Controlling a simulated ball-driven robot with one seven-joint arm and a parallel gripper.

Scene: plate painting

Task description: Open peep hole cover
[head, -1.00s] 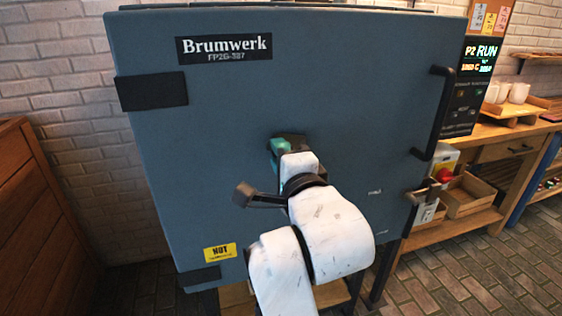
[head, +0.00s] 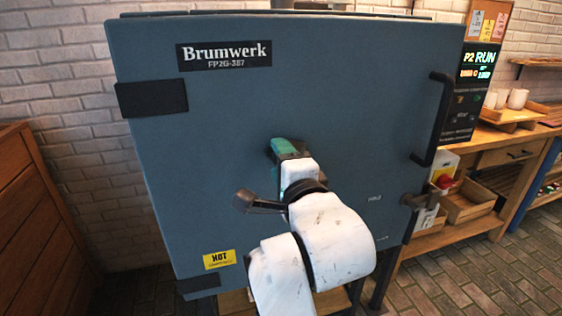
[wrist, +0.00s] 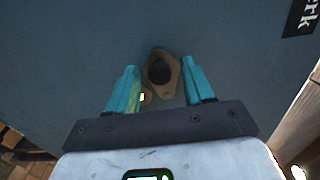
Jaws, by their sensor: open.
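The kiln door (head: 350,110) is a large blue-grey panel, shut in front of me. In the wrist view, the peep hole cover (wrist: 171,88) is a brown plate with a dark round part at its upper end. A small yellow glow (wrist: 142,97) shows at its lower left, beside my left finger. My gripper (wrist: 159,64) is open, with one teal finger on each side of the cover; I cannot tell whether either finger touches it. In the head view, my gripper (head: 286,149) is against the middle of the door and hides the cover.
A black door handle (head: 438,118) and a latch (head: 420,198) are at the door's right edge. A yellow HOT label (head: 219,260) is low on the left. A wooden bench (head: 500,155) stands right, a wooden cabinet (head: 40,230) left.

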